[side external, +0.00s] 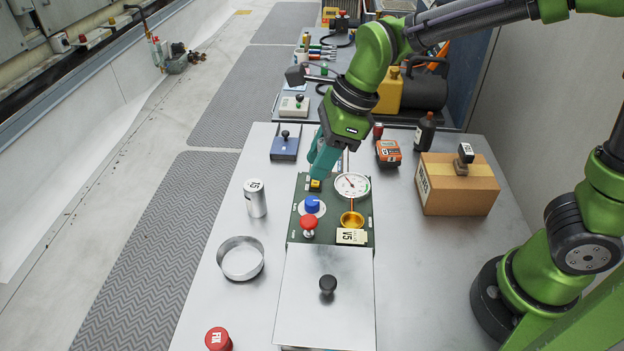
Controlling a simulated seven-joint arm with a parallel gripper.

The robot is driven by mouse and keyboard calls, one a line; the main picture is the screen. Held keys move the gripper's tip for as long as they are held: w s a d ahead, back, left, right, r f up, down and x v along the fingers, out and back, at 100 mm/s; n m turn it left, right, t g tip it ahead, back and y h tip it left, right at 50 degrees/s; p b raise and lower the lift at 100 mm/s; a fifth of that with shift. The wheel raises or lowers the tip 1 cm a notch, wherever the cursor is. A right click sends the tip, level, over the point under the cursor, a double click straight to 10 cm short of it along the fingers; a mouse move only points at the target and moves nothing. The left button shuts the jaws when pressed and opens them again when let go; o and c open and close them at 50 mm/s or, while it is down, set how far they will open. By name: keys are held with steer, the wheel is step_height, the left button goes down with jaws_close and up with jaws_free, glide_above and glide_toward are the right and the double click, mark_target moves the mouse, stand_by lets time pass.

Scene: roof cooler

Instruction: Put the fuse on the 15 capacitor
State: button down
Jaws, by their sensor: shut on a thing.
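A silver can marked 15 (255,198), the capacitor, stands upright on the left of the metal table. My gripper (317,180), with teal fingers, points down at the far left part of a dark green panel (361,193). It is shut on a small yellow and black block (315,186) at its fingertips, low over the panel. The block may be the fuse; it is small and partly hidden, and I cannot tell whether it touches the panel. The gripper is to the right of the can and apart from it.
The panel carries a blue knob (312,204), a red button (309,223), a round gauge (352,186) and a brass cup (352,219). A cardboard box (458,190) is right.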

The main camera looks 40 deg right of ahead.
step_height(320, 180, down, 4)
steer(key=shift+r, duration=0.1)
steer(key=shift+w, duration=0.4)
glide_above(249, 185)
steer(key=shift+s+d+f, duration=0.1)
steer(key=shift+s+f, duration=0.1)
steer(key=shift+f, duration=0.7)
steer(key=shift+w+f, duration=0.15)
steer(key=shift+f, duration=1.6)
steer(key=shift+f, duration=0.15)
steer(key=c, duration=0.8)
jaws_free()
